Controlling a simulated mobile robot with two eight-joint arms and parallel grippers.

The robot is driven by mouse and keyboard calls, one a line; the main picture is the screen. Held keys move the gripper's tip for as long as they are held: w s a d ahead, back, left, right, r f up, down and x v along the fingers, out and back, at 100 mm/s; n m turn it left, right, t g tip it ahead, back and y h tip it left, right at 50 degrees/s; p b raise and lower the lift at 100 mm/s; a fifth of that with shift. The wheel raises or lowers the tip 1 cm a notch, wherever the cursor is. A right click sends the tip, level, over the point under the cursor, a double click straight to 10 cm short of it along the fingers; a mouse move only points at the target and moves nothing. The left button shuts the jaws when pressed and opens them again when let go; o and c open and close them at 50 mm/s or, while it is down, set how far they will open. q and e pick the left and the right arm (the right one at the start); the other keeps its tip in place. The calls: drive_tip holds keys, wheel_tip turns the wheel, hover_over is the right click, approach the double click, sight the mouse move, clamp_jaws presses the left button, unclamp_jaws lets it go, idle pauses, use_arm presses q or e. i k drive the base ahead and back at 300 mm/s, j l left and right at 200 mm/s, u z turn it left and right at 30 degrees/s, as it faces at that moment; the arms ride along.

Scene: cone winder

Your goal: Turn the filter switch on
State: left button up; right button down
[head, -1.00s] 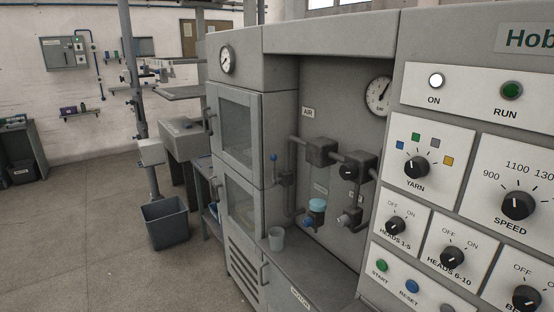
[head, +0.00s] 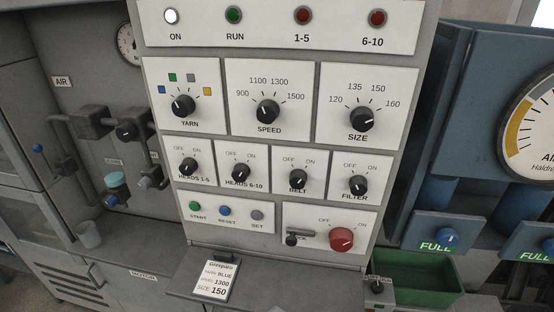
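The filter switch (head: 357,185) is a black rotary knob on a white plate marked OFF and ON, labelled FILTER, at the right end of a row of similar knobs in the head view. Its pointer seems to lean to the OFF side, but it is small. Left of it on the same row are the belt switch (head: 298,181), the heads 6-10 switch (head: 240,175) and the heads 1-5 switch (head: 188,169). Neither of my grippers shows in the view, and nothing covers the filter switch.
Below the filter switch is a red rotary switch (head: 341,239) with a small lock lever beside it. A shelf with a card (head: 217,280) juts out under the panel. A green bin (head: 420,277) and a blue unit with a gauge stand at the right.

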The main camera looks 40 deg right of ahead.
sight(358, 184)
drive_tip(key=l+z, duration=0.15)
drive_tip(key=z, duration=0.3)
drive_tip(key=k+l+z, duration=0.1)
drive_tip(key=z, duration=0.35)
drive_tip(key=l+z, duration=0.2)
drive_tip(key=z, duration=0.25)
drive_tip(key=l+z, duration=0.1)
drive_tip(key=z, duration=0.35)
